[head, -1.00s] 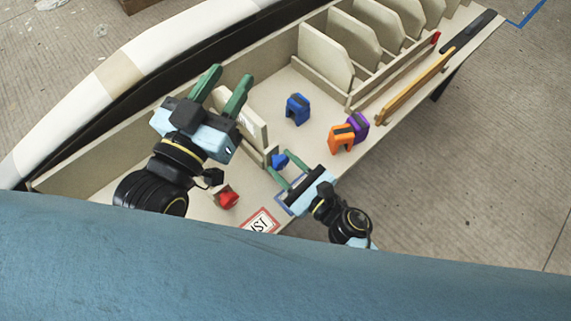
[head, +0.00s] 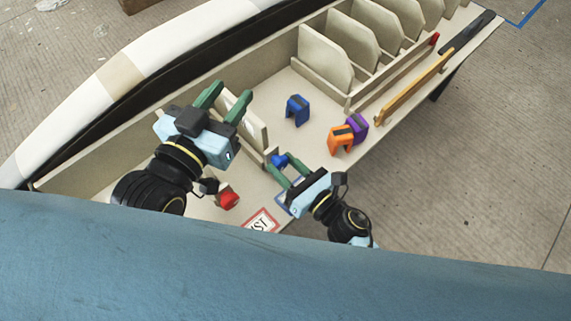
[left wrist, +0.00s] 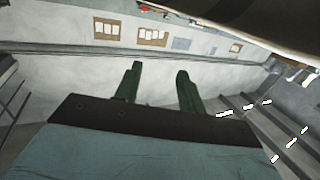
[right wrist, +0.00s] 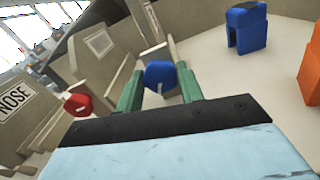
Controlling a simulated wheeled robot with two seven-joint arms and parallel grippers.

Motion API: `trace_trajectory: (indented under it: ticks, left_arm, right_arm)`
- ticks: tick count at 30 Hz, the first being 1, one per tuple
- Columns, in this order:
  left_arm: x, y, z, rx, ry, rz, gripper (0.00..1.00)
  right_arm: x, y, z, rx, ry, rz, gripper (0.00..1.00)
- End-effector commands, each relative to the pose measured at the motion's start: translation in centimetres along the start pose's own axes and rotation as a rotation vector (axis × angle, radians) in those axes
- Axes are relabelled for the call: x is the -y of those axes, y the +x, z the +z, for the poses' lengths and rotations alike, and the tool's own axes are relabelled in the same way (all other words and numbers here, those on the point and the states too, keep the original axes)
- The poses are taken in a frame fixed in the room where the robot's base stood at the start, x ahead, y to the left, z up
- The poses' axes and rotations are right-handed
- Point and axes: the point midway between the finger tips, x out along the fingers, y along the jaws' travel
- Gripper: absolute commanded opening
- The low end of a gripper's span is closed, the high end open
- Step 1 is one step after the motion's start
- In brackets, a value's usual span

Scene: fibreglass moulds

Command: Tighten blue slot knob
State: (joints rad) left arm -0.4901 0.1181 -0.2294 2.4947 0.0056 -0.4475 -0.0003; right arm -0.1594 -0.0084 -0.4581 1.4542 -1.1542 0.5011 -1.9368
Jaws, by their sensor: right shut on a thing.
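The blue knob (head: 279,160) sits low against the end of a beige board slot near the middle of the bench. My right gripper (head: 281,164) is shut on it, a finger on each side. In the right wrist view the blue knob (right wrist: 160,78) shows between the green fingertips, with its face turned towards the camera. My left gripper (head: 232,90) has its fingers apart and is empty, up and left of the knob, above the slot boards. The left wrist view shows only the room beyond its spread fingers.
A red knob (head: 229,200) is at a slot to the left. A blue clamp (head: 297,109), an orange clamp (head: 341,139) and a purple clamp (head: 358,122) stand on the bench. Upright panels (head: 325,57) and a long white mould (head: 130,68) lie behind.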

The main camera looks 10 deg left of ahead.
Motion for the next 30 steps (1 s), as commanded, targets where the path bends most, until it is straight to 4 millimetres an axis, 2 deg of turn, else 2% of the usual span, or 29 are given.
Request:
trace_trajectory:
  ticks: [9, 23, 24, 28, 30]
  left_arm:
    - [0.3, -0.1, 1.0, 0.059, 0.002, -0.008, 0.4]
    - [0.2, -0.2, 1.3, 0.07, 0.001, -0.006, 0.4]
    - [0.2, -0.2, 1.3, 0.07, 0.001, -0.006, 0.4]
    - [0.2, -0.2, 1.2, 0.069, 0.0, -0.005, 0.4]
    - [0.1, -0.2, 1.2, 0.068, 0.0, -0.004, 0.4]
  right_arm:
    - [0.0, 0.0, 0.0, -0.001, 0.105, 0.0, 0.14]
    - [0.0, 0.0, 0.0, 0.0, 0.119, 0.0, 0.14]
    - [0.0, 0.0, 0.0, 0.0, 0.119, 0.0, 0.41]
    - [0.0, 0.0, 0.0, 0.0, 0.118, 0.0, 0.58]
    - [0.0, 0.0, 0.0, 0.0, 0.118, 0.0, 0.59]
